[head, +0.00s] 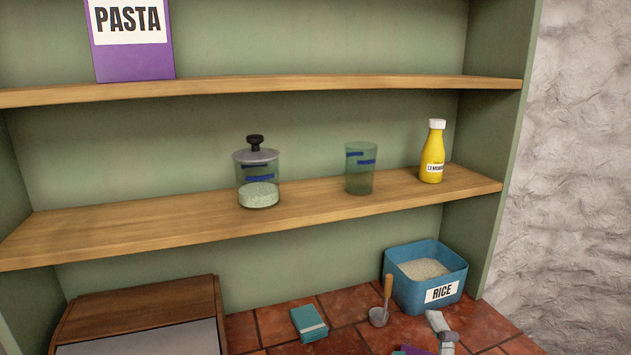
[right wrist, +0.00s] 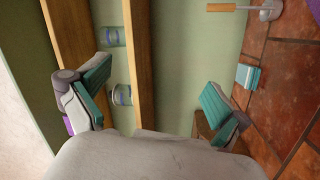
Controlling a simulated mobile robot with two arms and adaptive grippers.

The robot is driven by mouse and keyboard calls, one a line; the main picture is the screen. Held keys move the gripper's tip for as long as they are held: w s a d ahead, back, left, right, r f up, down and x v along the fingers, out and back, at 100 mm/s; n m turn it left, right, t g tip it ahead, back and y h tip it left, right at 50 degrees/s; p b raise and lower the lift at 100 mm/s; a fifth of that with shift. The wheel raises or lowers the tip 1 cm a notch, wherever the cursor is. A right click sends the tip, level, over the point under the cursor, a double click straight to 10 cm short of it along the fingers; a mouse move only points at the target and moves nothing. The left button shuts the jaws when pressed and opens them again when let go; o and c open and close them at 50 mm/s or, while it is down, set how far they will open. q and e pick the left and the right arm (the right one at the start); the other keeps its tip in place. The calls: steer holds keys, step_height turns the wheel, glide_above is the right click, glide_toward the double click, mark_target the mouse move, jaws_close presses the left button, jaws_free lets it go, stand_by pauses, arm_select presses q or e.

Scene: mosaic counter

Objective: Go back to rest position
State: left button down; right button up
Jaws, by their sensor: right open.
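My right gripper (right wrist: 157,92) is open and empty in the right wrist view, its two teal-padded fingers spread wide. Shelf and back wall show between the fingers, and nothing is held. In the head view only a small part of this gripper (head: 441,330) shows at the bottom right, in front of the blue rice bin (head: 402,299). Its palm and arm are out of that view. My left gripper is not in view.
A jar (head: 258,197), a glass (head: 360,170) and a yellow lemonade bottle (head: 432,153) stand on the middle shelf (head: 120,221). A scoop (head: 378,317), a teal block (head: 309,323) and a wooden box (head: 140,305) are on the tiled counter. A pasta box (head: 135,60) is above.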

steer(key=s+d+f+m+g+h, duration=0.25)
steer(key=s+f+m+g, duration=0.2)
steer(key=f, duration=0.35)
steer(key=s+d+f+m+g+h, duration=0.1)
steer(key=s+d+f+m+g, duration=0.3)
steer(key=f, duration=0.5)
steer(key=s+a+f+m+g, duration=0.2)
steer(key=s+f+m+g, duration=0.45)
steer(key=s, duration=0.75)
step_height(320, 180, down, 28)
steer(key=s+n+g, duration=0.1)
steer(key=s+g, duration=0.1)
steer(key=s+d+f+g, duration=0.1)
steer(key=s+d+f, duration=0.2)
steer(key=s+f, duration=1.3)
steer(key=shift+d+f+n+g+y, duration=0.15)
steer(key=shift+f+n+g+y, duration=0.15)
steer(key=shift+f+y, duration=0.1)
